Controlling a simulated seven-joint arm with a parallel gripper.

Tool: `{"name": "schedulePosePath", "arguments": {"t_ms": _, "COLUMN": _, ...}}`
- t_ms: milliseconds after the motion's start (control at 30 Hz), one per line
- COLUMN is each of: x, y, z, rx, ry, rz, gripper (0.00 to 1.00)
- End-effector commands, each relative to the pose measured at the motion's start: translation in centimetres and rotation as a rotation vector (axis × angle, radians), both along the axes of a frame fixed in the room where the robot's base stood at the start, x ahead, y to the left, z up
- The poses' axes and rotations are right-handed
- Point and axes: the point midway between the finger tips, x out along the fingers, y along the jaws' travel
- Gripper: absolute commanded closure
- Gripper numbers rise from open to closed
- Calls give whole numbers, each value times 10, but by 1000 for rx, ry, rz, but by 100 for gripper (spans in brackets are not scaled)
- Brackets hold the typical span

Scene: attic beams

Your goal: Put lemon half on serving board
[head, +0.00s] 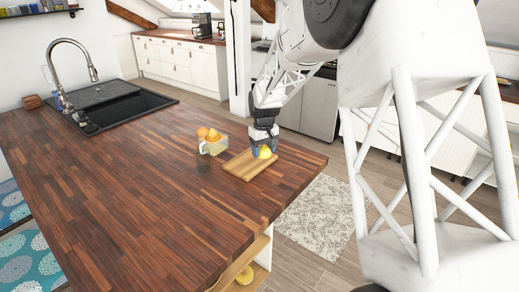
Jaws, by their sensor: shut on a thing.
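The lemon half (265,153) is a small bright yellow shape at the tip of my gripper (262,149). My gripper points down and is shut on it, over the far part of the serving board. The serving board (246,168) is a light wooden rectangle lying near the far right edge of the dark wooden counter. The lemon half is at or just above the board's surface; I cannot tell whether it touches. The fingers are small here and partly hide it.
A glass juicer or jug (214,148) with orange fruit on top stands just left of the board. A black sink (125,107) with a tall faucet (72,70) is at the far left. The counter's (130,190) front and middle are clear.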

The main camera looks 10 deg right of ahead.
Motion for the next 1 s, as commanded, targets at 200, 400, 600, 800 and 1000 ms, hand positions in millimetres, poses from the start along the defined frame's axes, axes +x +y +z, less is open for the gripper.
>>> {"name": "schedulePosePath", "arguments": {"t_ms": 200, "x": 30, "y": 2, "z": -3, "rx": 0, "ry": -1, "rz": 0, "gripper": 61}}
{"name": "schedulePosePath", "arguments": {"t_ms": 400, "x": 55, "y": 4, "z": -5, "rx": 0, "ry": -1, "rz": 0, "gripper": 61}}
{"name": "schedulePosePath", "arguments": {"t_ms": 600, "x": 70, "y": 5, "z": -6, "rx": 0, "ry": -1, "rz": 0, "gripper": 61}}
{"name": "schedulePosePath", "arguments": {"t_ms": 800, "x": 73, "y": 6, "z": -7, "rx": 0, "ry": -1, "rz": 0, "gripper": 61}}
{"name": "schedulePosePath", "arguments": {"t_ms": 1000, "x": 73, "y": 6, "z": -7, "rx": 0, "ry": -1, "rz": 0, "gripper": 61}}
